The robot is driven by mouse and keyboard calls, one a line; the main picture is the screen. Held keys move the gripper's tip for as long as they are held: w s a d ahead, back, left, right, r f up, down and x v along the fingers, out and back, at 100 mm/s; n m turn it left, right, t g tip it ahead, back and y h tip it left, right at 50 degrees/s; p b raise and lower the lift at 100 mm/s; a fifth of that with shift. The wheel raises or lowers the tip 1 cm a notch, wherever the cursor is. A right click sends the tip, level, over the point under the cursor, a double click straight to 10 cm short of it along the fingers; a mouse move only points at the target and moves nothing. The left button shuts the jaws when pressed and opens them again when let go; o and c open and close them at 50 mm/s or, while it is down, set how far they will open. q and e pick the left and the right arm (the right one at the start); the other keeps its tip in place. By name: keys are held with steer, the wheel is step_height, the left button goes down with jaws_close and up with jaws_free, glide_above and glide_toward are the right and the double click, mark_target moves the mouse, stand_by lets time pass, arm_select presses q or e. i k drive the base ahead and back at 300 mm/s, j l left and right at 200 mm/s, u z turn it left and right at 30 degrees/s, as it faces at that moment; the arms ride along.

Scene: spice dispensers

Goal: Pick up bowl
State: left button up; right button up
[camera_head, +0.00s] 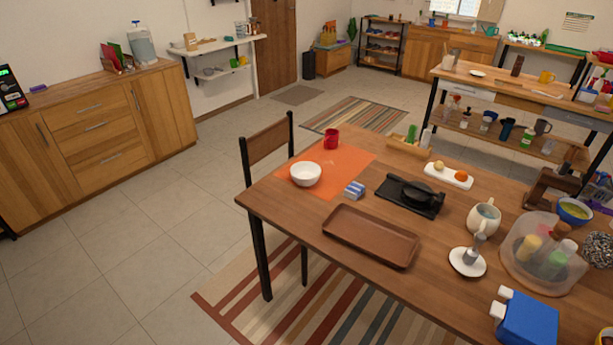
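A white bowl (305,173) sits upright on an orange placemat (345,159) near the far left corner of the wooden table (300,213). It looks empty, though its inside is only partly visible. Another bowl, blue with yellowish contents (574,212), stands at the right side of the same table. Neither my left gripper nor my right gripper is in view.
A red mug (331,139) stands behind the white bowl, and a small blue-and-white item (355,190) lies to its right. A chair (268,150) stands at the table's left end.

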mark_target(304, 174)
steer(key=i+j+z, duration=0.25)
steer(key=j+z, duration=0.25)
steer(key=j, duration=0.2)
steer(key=j+z, duration=0.2)
steer(key=j, duration=0.2)
